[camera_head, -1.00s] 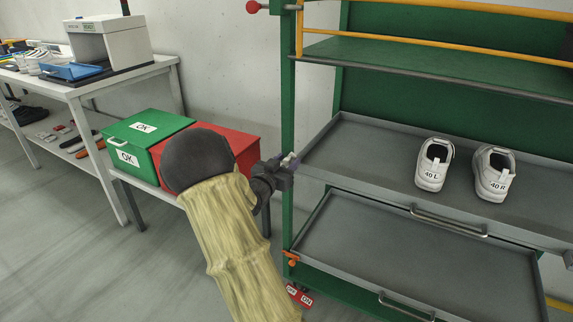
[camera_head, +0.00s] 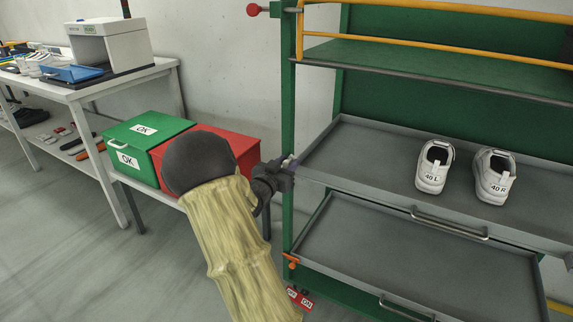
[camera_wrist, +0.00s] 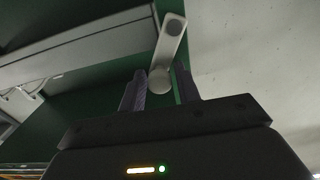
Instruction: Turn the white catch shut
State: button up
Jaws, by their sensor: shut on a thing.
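In the head view my gripper (camera_head: 283,170) is at the green left post of the rack, beside the middle tray. Only a small pale bit of the catch shows there; the rest is hidden by the fingers.
The grey middle tray (camera_head: 360,150) holds two white shoes (camera_head: 432,168) marked 40 L and 40 R. A lower grey tray (camera_head: 400,250) is empty. Left of the rack stand a red box (camera_head: 235,145) and a green OK box (camera_head: 135,135). An orange catch (camera_head: 291,261) sits lower on the post.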

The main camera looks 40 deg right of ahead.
jog(key=shift+s+f+b, duration=0.25)
jog(key=shift+f+b, duration=0.1)
jog(key=shift+f, duration=0.05)
jog(key=f+m+b, duration=0.1)
jog(key=m+b, duration=0.1)
jog(key=s+f+m+b, duration=0.1)
jog(key=m+b, duration=0.1)
jog(key=b, duration=0.1)
jog(key=f+m+b, duration=0.1)
jog(key=m+b, duration=0.2)
jog(key=shift+s+d, duration=0.4)
jog(key=m+b, duration=0.1)
jog(key=f+m+b, duration=0.1)
jog(key=m+b, duration=0.1)
jog(key=shift+s+b, duration=0.15)
jog(key=shift+b, duration=0.15)
jog(key=shift+f+m+b, duration=0.15)
jog(key=shift+m+b, duration=0.45)
jog(key=shift+b, duration=0.05)
jog(key=o, duration=0.7)
